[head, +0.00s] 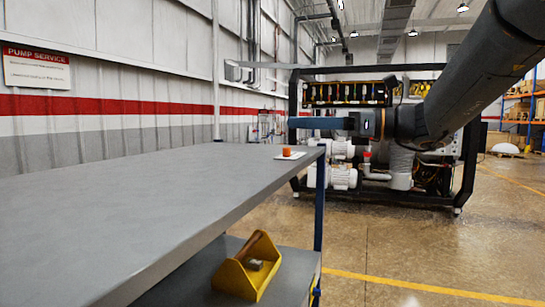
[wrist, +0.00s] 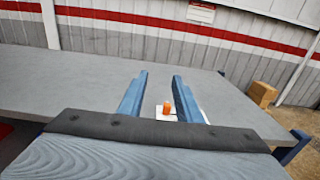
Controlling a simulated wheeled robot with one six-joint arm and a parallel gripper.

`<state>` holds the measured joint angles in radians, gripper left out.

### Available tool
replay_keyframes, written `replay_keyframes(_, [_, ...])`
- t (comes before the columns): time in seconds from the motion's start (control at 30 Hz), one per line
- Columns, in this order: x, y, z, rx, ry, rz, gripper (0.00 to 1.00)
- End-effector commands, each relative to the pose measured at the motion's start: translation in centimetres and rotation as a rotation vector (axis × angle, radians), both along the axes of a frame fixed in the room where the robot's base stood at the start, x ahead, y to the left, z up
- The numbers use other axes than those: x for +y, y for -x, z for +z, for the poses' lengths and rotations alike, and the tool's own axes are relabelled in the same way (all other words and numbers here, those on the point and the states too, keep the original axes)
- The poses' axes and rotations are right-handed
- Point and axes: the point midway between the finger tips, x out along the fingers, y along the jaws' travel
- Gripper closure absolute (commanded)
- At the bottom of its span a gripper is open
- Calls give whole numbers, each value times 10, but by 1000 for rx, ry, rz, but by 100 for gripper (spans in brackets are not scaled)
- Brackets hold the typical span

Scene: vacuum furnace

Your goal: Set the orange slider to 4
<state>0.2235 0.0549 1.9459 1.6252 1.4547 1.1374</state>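The orange slider (head: 288,152) is a small orange block on a white plate (head: 299,156) near the far right corner of the grey bench. In the wrist view the slider (wrist: 167,108) shows between my two blue fingers, with the white plate (wrist: 158,114) under it, partly covered by the fingers. My gripper (wrist: 159,76) is open and empty. In the head view my gripper (head: 290,122) is above the bench top, apart from the slider. No scale marks or numbers can be read on the plate.
The grey bench top (head: 130,190) is otherwise clear. A yellow tool caddy (head: 248,268) stands on the lower shelf. A black-framed pump rig (head: 384,200) stands behind the bench. A cardboard box (wrist: 262,94) shows beyond the bench in the wrist view.

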Motion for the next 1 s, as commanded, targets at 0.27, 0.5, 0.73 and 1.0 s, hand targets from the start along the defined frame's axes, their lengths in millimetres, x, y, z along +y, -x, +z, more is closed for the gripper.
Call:
replay_keyframes(0.27, [3, -8, -31, 0, 1, 6, 69])
replay_keyframes(0.5, [4, -15, -56, 0, 1, 6, 69])
replay_keyframes(0.73, [5, -18, -66, 0, 1, 6, 69])
replay_keyframes(1.0, [34, -28, -65, 1, 1, 7, 69])
